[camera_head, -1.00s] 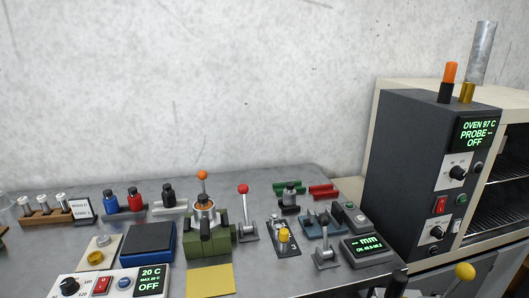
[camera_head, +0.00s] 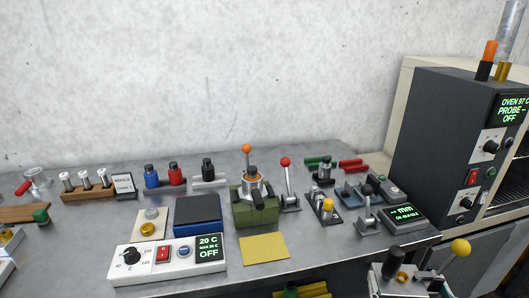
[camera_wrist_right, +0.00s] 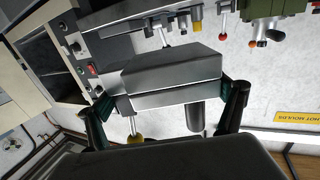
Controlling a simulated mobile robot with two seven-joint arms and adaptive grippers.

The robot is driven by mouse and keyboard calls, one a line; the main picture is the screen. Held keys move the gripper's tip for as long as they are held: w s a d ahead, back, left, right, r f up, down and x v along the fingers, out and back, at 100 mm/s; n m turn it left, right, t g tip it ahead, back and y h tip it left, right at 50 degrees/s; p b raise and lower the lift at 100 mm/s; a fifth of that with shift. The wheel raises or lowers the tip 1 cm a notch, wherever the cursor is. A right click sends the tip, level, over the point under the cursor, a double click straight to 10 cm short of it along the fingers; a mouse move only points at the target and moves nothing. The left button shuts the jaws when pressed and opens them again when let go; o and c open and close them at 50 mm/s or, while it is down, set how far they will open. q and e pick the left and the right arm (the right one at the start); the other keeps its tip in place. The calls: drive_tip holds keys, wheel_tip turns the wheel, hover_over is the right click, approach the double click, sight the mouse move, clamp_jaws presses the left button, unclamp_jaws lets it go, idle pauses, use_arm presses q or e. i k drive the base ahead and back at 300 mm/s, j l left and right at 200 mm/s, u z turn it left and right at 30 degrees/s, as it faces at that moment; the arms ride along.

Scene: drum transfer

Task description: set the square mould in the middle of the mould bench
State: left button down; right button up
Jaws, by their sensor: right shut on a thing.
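The square mould (camera_wrist_right: 175,75) is a grey metal block of stacked plates, with a black handle (camera_wrist_right: 195,116) and a yellow-knobbed lever (camera_wrist_right: 134,138). My right gripper (camera_wrist_right: 166,92) is shut on it, a finger at each side. In the head view the mould (camera_head: 392,286) is at the bottom right, in front of the bench edge, black handle and yellow knob (camera_head: 460,246) upward; the right gripper (camera_head: 428,286) there is partly cut off. The steel bench (camera_head: 335,235) spans the view; I cannot tell whether it is the mould bench. My left gripper is not in view.
A yellow mat (camera_head: 264,249) lies near the bench's front edge, beside a white control box (camera_head: 168,262) and a green fixture (camera_head: 255,210). Several levered fixtures and a gauge display (camera_head: 404,216) stand on the right. The oven (camera_head: 445,130) stands beyond the bench's right end.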

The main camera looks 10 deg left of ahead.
sight(64, 272)
drive_tip(key=k+j, duration=0.1)
drive_tip(key=j, duration=0.35)
drive_tip(key=k+j, duration=0.1)
drive_tip(key=j, duration=0.4)
drive_tip(key=k+j, duration=0.1)
drive_tip(key=j, duration=0.35)
drive_tip(key=k+j, duration=0.1)
drive_tip(key=j, duration=0.35)
drive_tip(key=k+j, duration=0.1)
drive_tip(key=j, duration=0.35)
drive_tip(key=k+j, duration=0.15)
drive_tip(key=j, duration=0.35)
drive_tip(key=i+j, duration=0.1)
drive_tip(key=j, duration=0.4)
drive_tip(key=i+j, duration=0.1)
drive_tip(key=j, duration=0.4)
